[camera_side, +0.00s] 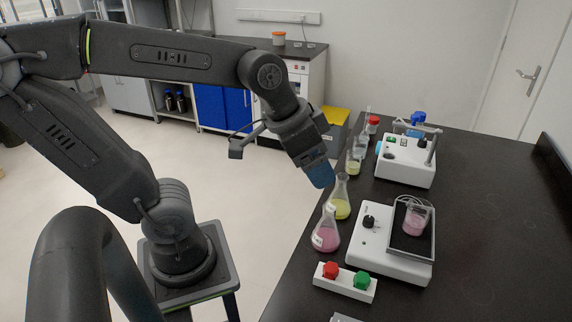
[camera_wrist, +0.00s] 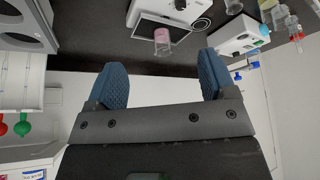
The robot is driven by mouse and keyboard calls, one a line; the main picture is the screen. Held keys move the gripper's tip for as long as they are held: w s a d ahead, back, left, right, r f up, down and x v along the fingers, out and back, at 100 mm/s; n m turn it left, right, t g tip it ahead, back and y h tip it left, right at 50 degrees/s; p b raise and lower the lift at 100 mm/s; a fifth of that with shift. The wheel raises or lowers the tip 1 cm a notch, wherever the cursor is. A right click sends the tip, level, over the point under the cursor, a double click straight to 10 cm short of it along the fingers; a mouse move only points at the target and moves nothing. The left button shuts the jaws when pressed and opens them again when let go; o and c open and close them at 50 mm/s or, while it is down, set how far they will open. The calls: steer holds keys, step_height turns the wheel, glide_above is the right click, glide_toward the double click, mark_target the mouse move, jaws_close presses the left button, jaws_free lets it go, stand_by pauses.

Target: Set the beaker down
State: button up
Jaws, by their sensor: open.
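The beaker (camera_side: 416,221) holds pink liquid. It stands upright on the dark platform of the white shaker (camera_side: 365,250) at the right of the side view. In the wrist view the same beaker (camera_wrist: 162,40) shows beyond my fingers, near the top middle. My gripper (camera_side: 320,174) is in the air at the table's left edge, up and to the left of the beaker and apart from it. In the wrist view its two blue fingers (camera_wrist: 165,82) are wide apart with nothing between them.
A flask with pink liquid (camera_side: 326,236) and one with yellow liquid (camera_side: 341,204) stand close below my gripper. A box with red and green knobs (camera_side: 345,285) lies in front. A second white device (camera_side: 404,164) stands behind. The table's right side is clear.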

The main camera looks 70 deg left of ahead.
steer(key=shift+n+y, duration=0.5)
steer(key=shift+n, duration=0.4)
steer(key=s, duration=0.1)
steer(key=s+a, duration=0.1)
steer(key=s, duration=0.2)
steer(key=shift+s+a+f, duration=0.25)
steer(key=shift+s+f, duration=0.05)
steer(key=shift+f, duration=0.1)
steer(key=shift+c, duration=0.2)
stand_by(0.8)
